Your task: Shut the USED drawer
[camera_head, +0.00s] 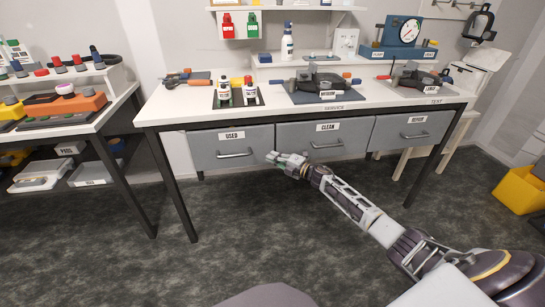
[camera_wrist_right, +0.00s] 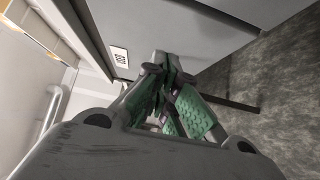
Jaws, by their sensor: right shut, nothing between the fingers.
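The grey USED drawer (camera_head: 208,152) is the leftmost of the drawers under the service bench, with a white label and a bar handle (camera_head: 236,154). In the right wrist view the closed green-padded fingers (camera_wrist_right: 172,88) are close to grey panels; contact is unclear. My left gripper is out of view.
The CLEAN drawer (camera_head: 292,132) and a third drawer (camera_head: 390,132) are to the right. Bottles, a tray and tools stand on the white bench top (camera_head: 185,105). A dark bench leg (camera_head: 173,190) stands at the left. The floor in front is clear.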

